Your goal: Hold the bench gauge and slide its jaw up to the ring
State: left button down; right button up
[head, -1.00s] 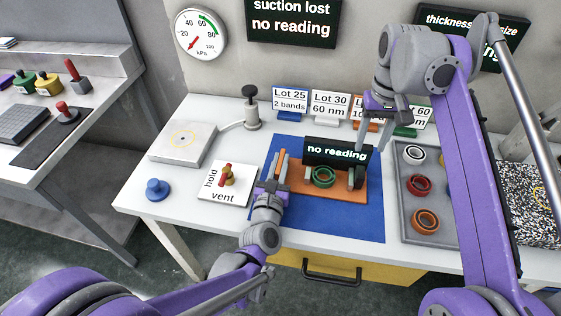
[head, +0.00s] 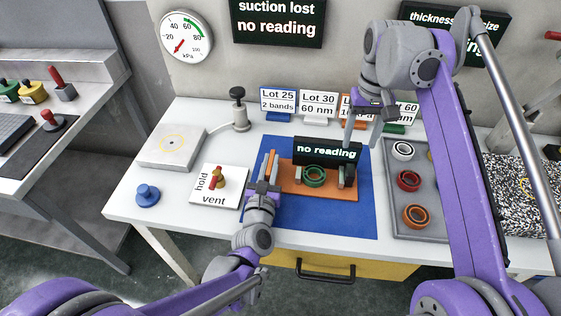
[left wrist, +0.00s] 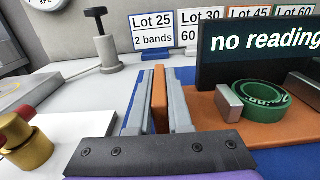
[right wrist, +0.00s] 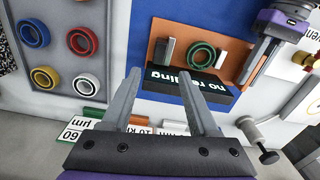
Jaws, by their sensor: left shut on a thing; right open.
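The bench gauge has an orange base (head: 290,190) on a blue mat and a black display (head: 328,151) reading "no reading". A green ring (head: 315,176) lies on the base between two grey jaws. The fixed-looking block (left wrist: 229,100) is close beside the ring. The other jaw (right wrist: 167,51) stands apart from it, with a gap. My left gripper (left wrist: 159,105) is shut on the gauge's upright orange fin (left wrist: 160,98) at its left end. My right gripper (head: 361,143) is open and empty, pointing down above and behind the right end of the gauge; it also shows in the right wrist view (right wrist: 163,88).
A grey tray (head: 392,222) with several rings is right of the mat. Lot cards (head: 318,104) stand along the back. The hold/vent valve plate (head: 207,199), a blue knob (head: 148,194) and a pale block (head: 168,150) are on the left.

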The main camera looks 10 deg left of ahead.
aim_at(351, 169)
jog(key=shift+m, duration=0.7)
notch_tip(351, 169, down, 10)
jog(key=shift+f, duration=0.1)
jog(key=shift+c, duration=0.2)
grip_shut()
dwell(1.2)
